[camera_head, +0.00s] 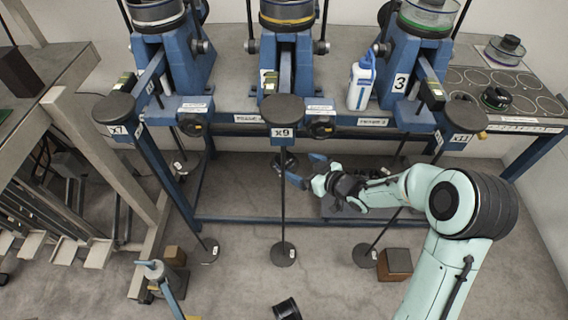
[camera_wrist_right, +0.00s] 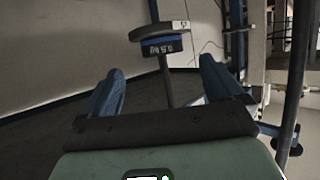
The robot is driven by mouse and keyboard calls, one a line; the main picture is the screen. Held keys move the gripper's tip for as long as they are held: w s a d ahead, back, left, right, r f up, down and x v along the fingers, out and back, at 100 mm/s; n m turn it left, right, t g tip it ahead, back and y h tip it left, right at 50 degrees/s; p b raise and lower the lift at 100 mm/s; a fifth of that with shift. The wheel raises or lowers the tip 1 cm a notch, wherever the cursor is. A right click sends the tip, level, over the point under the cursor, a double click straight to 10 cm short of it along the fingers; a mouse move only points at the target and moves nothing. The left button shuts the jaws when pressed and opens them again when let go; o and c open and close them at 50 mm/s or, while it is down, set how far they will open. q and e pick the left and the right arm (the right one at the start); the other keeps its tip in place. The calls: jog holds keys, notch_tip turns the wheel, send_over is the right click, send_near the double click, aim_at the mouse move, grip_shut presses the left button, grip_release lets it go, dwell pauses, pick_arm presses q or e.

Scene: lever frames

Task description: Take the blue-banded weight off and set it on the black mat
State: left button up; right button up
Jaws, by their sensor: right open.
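The blue-banded weight (camera_wrist_right: 162,45) hangs on a thin rod in the right wrist view, with "0.5 kg" on its band and a wider rim beside it. In the head view it looks to be the small dark round thing (camera_head: 285,161) below the middle lever frame. My right gripper (camera_head: 305,170) is open, its blue fingers just right of that thing. In the wrist view the weight is beyond the fingertips, roughly in line with the gap (camera_wrist_right: 163,85), not gripped. I cannot pick out the black mat for certain. My left gripper is not in view.
Three blue lever frames (camera_head: 295,75) stand on the bench. A white bottle (camera_head: 360,85) and a circle-marked panel (camera_head: 465,76) are on the bench. A dark cylinder (camera_head: 287,309) lies on the floor.

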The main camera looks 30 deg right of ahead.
aim_at(288, 161)
jog(key=shift+b+x, duration=0.35)
jog(key=shift+x, duration=0.8)
jog(key=x, duration=0.1)
jog(key=b+x, duration=0.1)
jog(key=shift+w+a+f, duration=0.15)
jog(key=shift+w+a, duration=0.1)
jog(key=shift+a, duration=0.05)
jog(key=shift+b+x, duration=0.5)
jog(key=shift+x, duration=0.45)
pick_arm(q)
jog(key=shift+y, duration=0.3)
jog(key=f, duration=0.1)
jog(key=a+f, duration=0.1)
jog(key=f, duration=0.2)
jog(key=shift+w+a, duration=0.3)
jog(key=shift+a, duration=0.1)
pick_arm(e)
jog(key=shift+r, duration=0.2)
jog(key=c, duration=1.3)
